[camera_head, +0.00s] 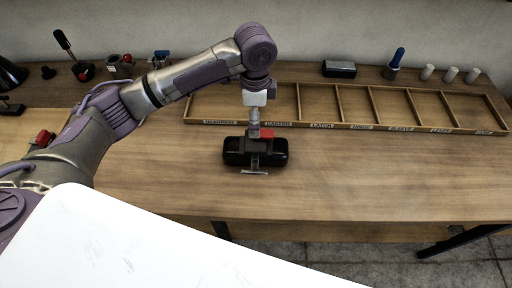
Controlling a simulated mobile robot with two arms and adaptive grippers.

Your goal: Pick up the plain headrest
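A black, padded headrest (237,152) with rounded ends lies on the wooden table, in front of the divided tray. No other headrest can be made out clearly, and I cannot tell from its surface whether this one is plain. My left gripper (255,162) points down over the middle of the headrest, with a grey finger part showing at its near side. The far finger is hidden, so I cannot tell whether the gripper is closed on the headrest. The headrest appears to be at table level. My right gripper is not in view.
A wooden tray (342,126) with several labelled, empty-looking compartments lies behind the headrest. Small tools stand at the back left. The table's front right is clear.

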